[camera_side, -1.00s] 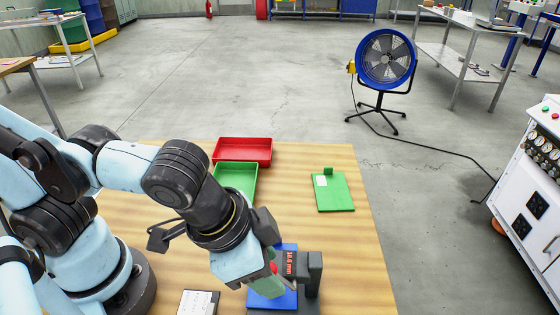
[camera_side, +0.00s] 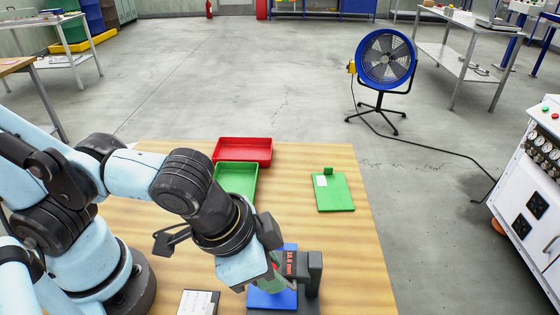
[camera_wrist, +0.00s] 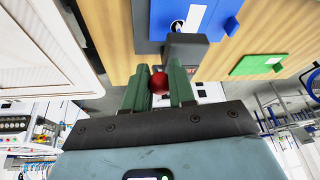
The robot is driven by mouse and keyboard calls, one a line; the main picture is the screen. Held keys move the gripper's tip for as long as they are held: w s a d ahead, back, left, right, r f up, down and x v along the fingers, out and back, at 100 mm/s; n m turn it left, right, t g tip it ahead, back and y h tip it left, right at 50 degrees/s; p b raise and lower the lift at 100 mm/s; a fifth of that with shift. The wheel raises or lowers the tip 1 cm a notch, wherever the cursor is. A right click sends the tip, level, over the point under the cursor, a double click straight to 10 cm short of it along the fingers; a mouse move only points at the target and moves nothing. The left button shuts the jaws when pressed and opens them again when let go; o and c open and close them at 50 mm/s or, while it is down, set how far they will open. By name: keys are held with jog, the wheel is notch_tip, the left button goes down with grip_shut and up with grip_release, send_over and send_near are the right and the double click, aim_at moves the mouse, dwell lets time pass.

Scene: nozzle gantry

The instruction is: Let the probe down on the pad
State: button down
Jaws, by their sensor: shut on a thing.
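The dark grey gantry (camera_side: 313,268) stands at the front of the table, with red "mm" digits on its display, too small to read surely. The gantry's grey head (camera_wrist: 186,46) is just beyond my fingers. My gripper (camera_wrist: 159,80) has green fingers shut on a round red knob (camera_wrist: 159,83). In the side view my gripper (camera_side: 277,272) is beside the gantry.
A red tray (camera_side: 243,160) and a green tray (camera_side: 253,184) stand behind my arm. A green board with a tab (camera_side: 338,198) lies at right. A dark board with white paper (camera_side: 187,306) lies at the front edge. Bare wood lies between the green board and the gantry.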

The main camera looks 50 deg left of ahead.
aim_at(294, 286)
jog(key=shift+r, duration=0.1)
jog(key=g+y, duration=0.1)
jog(key=w+d+g+y, duration=0.1)
jog(key=shift+w+d+r+g+y, duration=0.15)
jog(key=shift+r+g+y, duration=0.15)
jog(key=shift+r, duration=0.05)
jog(key=shift+w+d+r+m+g+y, duration=0.15)
jog(key=shift+w+d+g+y, duration=0.2)
jog(key=shift+g+y, duration=0.35)
jog(key=shift+w+d+r+m+g+y, duration=0.15)
jog(key=shift+w+d+g+y, duration=0.2)
jog(key=shift+g+y, duration=0.35)
jog(key=shift+f, duration=0.1)
jog(key=c, duration=1)
grip_release()
jog(key=v, duration=1.2)
